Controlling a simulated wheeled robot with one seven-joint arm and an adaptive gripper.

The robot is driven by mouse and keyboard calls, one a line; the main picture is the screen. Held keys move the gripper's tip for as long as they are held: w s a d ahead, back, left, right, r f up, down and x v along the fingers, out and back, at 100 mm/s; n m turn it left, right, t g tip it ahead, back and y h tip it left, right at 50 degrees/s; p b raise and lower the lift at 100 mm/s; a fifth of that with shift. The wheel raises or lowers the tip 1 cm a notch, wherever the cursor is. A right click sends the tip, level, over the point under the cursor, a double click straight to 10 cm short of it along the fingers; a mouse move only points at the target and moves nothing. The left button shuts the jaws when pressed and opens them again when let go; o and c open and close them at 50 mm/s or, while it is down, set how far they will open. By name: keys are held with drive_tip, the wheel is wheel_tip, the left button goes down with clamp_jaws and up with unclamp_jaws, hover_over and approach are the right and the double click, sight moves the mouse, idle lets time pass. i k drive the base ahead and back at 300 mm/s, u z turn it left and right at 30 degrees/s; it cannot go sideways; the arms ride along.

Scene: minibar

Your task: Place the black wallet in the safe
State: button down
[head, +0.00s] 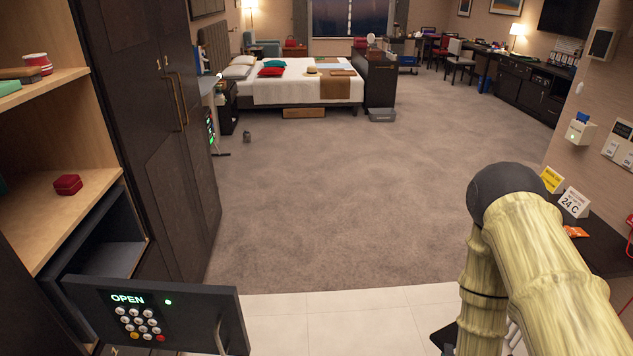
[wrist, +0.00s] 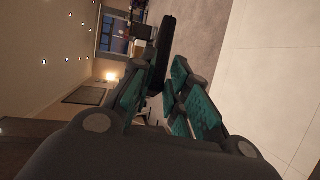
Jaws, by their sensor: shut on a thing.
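The safe (head: 112,250) is a dark box in the cabinet at the lower left of the head view. Its door (head: 190,312) is swung open toward me, with a keypad and a green OPEN display, and the visible part of the inside looks empty. My gripper (wrist: 163,86) shows in the wrist view with teal finger pads. It is shut on the black wallet (wrist: 164,48), a thin dark slab seen edge-on between the fingertips. In the head view my arm is at the right, well away from the safe, and I cannot make out the gripper or wallet clearly there.
A small red box (head: 68,185) sits on the shelf above the safe. A tall dark wardrobe (head: 150,130) stands beside it. A dark counter (head: 600,235) with small signs is at the right. The carpet (head: 330,200) between them is clear.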

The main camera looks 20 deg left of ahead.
sight(121, 264)
drive_tip(key=i, duration=2.45)
drive_tip(key=u, duration=3.75)
